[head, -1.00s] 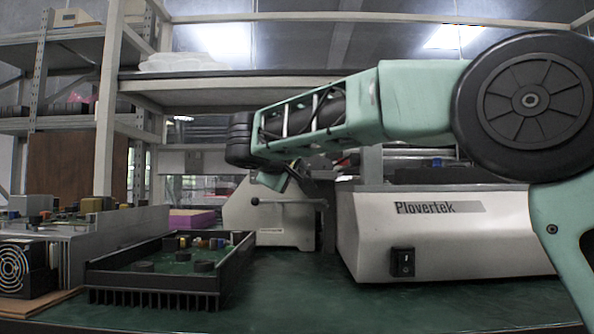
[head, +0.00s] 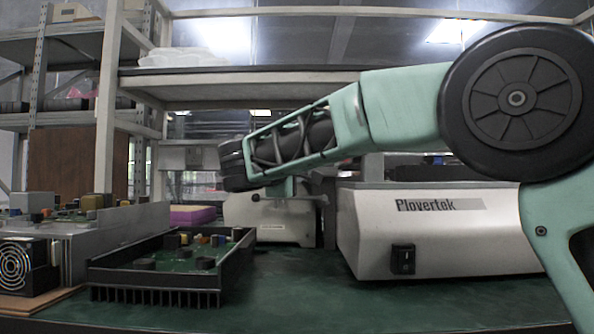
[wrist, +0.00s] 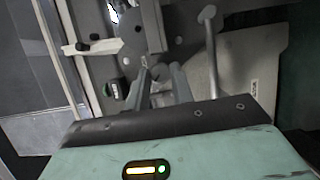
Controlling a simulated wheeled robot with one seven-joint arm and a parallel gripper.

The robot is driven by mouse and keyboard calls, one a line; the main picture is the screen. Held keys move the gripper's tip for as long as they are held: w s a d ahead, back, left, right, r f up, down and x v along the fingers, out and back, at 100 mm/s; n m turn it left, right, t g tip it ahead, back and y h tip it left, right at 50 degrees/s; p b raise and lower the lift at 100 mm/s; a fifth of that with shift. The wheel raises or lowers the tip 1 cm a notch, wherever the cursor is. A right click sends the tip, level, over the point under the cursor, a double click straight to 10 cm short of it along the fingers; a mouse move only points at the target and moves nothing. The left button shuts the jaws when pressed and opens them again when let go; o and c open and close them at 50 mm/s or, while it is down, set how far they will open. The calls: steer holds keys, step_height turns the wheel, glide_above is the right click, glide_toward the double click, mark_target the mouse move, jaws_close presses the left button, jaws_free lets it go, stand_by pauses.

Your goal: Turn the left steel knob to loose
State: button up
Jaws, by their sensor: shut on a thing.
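A pale bench machine (head: 270,222) stands at the middle back of the bench; its grey metal face also shows in the wrist view (wrist: 255,85). My gripper (wrist: 161,74) points at its metal parts. Its two grey fingers are close together on a small grey steel knob (wrist: 160,71), mostly hidden between the fingertips. I cannot read which way the knob is turned. In the head view my gripper (head: 284,190) is just above the machine, small and partly hidden by my wrist.
A steel lever with a rounded end (wrist: 207,14) stands right of my fingers. A small black knob (wrist: 82,46) is to the left. A black finned tray with a circuit board (head: 155,278) is at front left. The Plovertek unit (head: 440,235) is at right. Green bench is clear between.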

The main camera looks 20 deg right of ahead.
steer(key=o, duration=0.9)
steer(key=shift+o, duration=0.2)
steer(key=p+v, duration=0.4)
steer(key=v, duration=1.3)
steer(key=shift+a, duration=0.25)
steer(key=shift+s+f, duration=0.1)
